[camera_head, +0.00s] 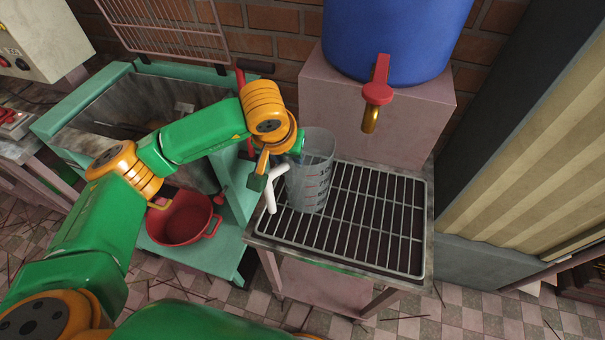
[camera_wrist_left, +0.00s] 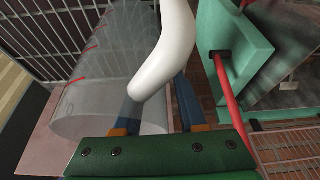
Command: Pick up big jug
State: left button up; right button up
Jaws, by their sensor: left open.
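The big jug (camera_head: 312,172) is translucent grey with red markings. It stands upright on the metal grate, and its white handle (camera_head: 276,186) faces left. My left gripper (camera_head: 279,162) is at the handle side of the jug, near the top. In the left wrist view the fingers (camera_wrist_left: 158,108) are apart, one on each side of the white handle (camera_wrist_left: 165,55). I cannot tell whether either finger touches it. The clear jug body (camera_wrist_left: 100,95) lies to the left there. My right gripper is not in view.
The grate (camera_head: 375,225) tops a pink stand. A blue barrel (camera_head: 395,35) with a red and brass tap (camera_head: 376,95) stands on a pink block behind it. Left are a teal machine (camera_head: 95,90) and a red pot (camera_head: 180,218). The grate's right half is clear.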

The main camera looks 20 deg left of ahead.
pick_arm(q)
grip_shut()
jog(key=shift+r, duration=0.1)
